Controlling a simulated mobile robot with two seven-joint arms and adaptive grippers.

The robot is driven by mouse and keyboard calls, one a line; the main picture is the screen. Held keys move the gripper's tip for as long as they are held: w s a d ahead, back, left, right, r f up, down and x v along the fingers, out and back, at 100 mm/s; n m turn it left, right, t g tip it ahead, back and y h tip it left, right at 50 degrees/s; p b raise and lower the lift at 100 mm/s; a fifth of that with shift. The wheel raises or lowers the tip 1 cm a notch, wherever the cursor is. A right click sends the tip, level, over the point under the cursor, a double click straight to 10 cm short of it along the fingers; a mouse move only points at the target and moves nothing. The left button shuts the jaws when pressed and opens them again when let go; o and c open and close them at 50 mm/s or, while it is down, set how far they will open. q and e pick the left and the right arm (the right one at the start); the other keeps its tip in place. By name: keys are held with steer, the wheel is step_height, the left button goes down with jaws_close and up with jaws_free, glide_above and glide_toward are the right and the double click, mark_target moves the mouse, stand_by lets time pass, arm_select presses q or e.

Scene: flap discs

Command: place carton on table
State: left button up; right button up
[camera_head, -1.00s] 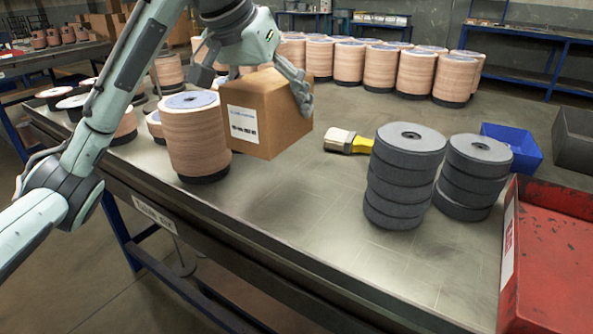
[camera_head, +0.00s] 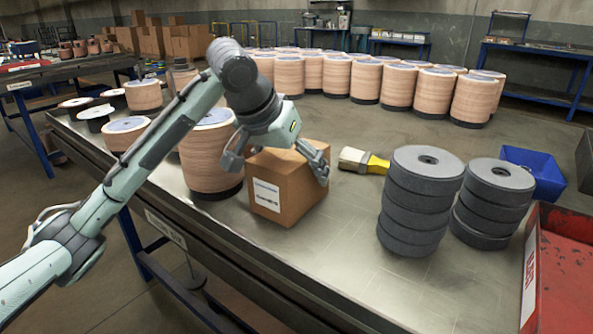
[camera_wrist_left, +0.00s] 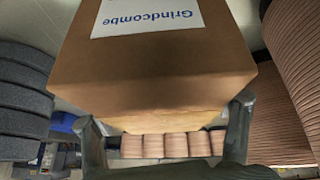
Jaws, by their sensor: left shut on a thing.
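The brown carton (camera_head: 290,188) with a white label is on or just above the grey table (camera_head: 330,250), between a tall stack of tan discs and the brush. I cannot tell whether its base touches the table. My left gripper (camera_head: 282,162) comes from above and is shut on the carton, one finger on each side. In the left wrist view the carton (camera_wrist_left: 150,65) fills the upper middle, its label reading "Grindcombe", between the fingers of my left gripper (camera_wrist_left: 165,130). My right gripper is not in view.
A tan disc stack (camera_head: 208,160) stands close left of the carton. A brush (camera_head: 363,160), grey disc stacks (camera_head: 420,200), a blue bin (camera_head: 535,172) and a red tray (camera_head: 562,265) are to the right. The table's front middle is clear.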

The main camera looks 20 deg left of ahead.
mark_target(271, 162)
arm_select(q)
steer(key=o, duration=1.9)
steer(key=shift+f, duration=0.15)
steer(key=v, duration=1.2)
